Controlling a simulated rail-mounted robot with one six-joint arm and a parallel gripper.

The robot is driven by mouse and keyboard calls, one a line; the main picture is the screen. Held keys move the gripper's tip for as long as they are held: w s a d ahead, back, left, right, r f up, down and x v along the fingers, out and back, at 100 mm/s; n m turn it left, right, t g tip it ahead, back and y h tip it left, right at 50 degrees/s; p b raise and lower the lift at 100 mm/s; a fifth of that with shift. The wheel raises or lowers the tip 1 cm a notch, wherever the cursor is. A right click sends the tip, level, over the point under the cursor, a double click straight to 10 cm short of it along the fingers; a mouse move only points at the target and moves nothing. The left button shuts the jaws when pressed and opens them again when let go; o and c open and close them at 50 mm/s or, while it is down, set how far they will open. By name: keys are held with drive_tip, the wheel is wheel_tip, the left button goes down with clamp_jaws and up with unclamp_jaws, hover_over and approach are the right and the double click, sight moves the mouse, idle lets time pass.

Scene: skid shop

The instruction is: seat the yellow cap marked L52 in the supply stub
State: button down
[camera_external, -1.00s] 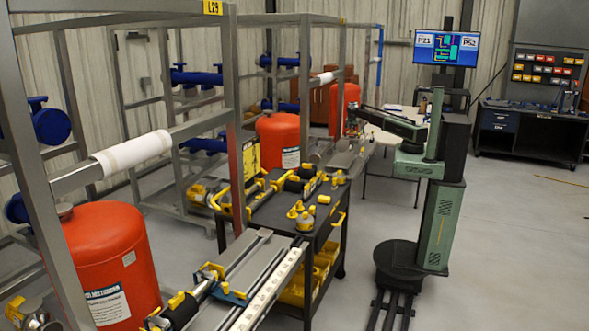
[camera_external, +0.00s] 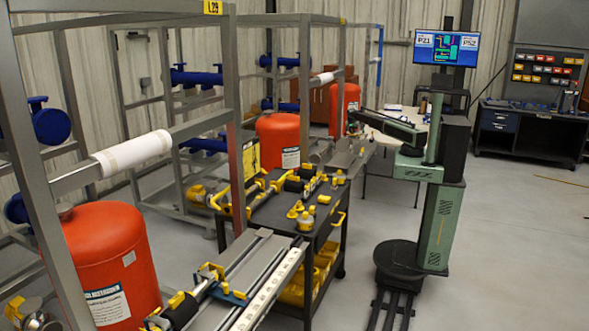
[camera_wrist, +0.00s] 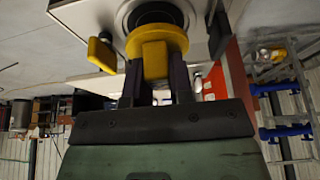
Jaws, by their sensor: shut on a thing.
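In the wrist view my gripper (camera_wrist: 156,80) is shut on a yellow cap (camera_wrist: 158,42), a round flange with a square block between the dark fingers. No marking on it is readable. Beyond the cap is a dark round opening with a pale ring, apparently the supply stub (camera_wrist: 156,7). The cap overlaps the near part of this opening; I cannot tell whether they touch. In the external view my gripper is at the far end of my arm, small and hard to make out beside the far frame, and the held cap cannot be made out.
A yellow piece (camera_wrist: 101,55) stands left of the cap, and a red surface (camera_wrist: 228,85) is at right. In the external view, a dark cart (camera_external: 270,213) bears several yellow fittings. Red tanks (camera_external: 110,262) stand by the metal frames (camera_external: 228,120). The floor at right is open.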

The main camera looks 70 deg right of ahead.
drive_tip(key=shift+f+b, duration=0.7)
drive_tip(key=shift+b, duration=0.05)
drive_tip(key=shift+f+b, duration=0.3)
drive_tip(key=shift+f, duration=0.05)
drive_tip(key=c, duration=0.9)
unclamp_jaws()
drive_tip(key=shift+c, duration=0.9)
wheel_tip(320, 180, up, 8)
drive_tip(key=p, duration=0.8)
drive_tip(key=shift+r, duration=0.15)
